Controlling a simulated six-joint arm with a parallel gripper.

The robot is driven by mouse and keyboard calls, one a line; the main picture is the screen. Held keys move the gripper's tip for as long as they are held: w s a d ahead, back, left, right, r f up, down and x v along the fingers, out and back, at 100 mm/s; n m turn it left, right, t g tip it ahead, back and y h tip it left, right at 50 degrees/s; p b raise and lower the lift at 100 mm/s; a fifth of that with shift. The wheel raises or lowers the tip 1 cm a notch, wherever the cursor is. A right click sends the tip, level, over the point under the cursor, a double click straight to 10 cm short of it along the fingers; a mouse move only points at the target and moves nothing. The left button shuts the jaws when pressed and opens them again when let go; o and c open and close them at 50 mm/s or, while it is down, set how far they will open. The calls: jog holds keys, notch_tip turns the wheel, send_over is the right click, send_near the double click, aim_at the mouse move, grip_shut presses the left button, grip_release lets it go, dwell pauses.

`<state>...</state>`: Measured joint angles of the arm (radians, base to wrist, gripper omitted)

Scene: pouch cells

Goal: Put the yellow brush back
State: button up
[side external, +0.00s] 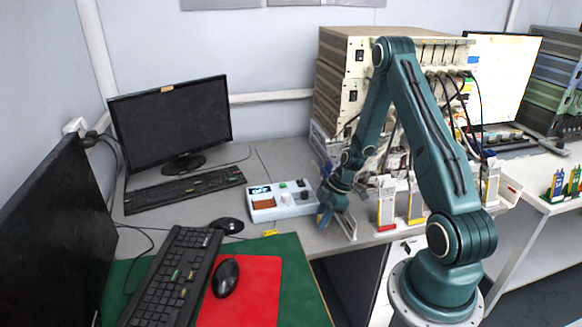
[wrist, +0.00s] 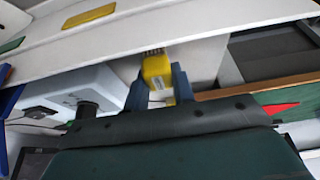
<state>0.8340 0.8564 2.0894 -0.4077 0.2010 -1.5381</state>
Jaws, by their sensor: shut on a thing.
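The yellow brush (wrist: 156,70) sits between the two blue fingers of my gripper (wrist: 156,90) in the wrist view. Its short dark bristles point to the top of the picture, and a pale label shows on its body. My gripper (side external: 325,216) is shut on it. In the side view my gripper is low at the table's front edge, just right of the white control box; the brush cannot be made out there. I cannot tell whether the brush touches the white surface behind it in the wrist view.
The white control box (side external: 283,201) is close on the left. White upright holders with red (side external: 387,227) and yellow (side external: 416,221) bases stand to the right. A pale plate (side external: 347,224) is beside my gripper. Stacked cabled instruments (side external: 340,85) rise behind. A small yellow item (side external: 270,233) lies on the table.

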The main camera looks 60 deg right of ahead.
jog(key=shift+f, duration=0.5)
jog(key=shift+f, duration=0.15)
jog(key=o, duration=0.9)
jog(key=v, duration=1.2)
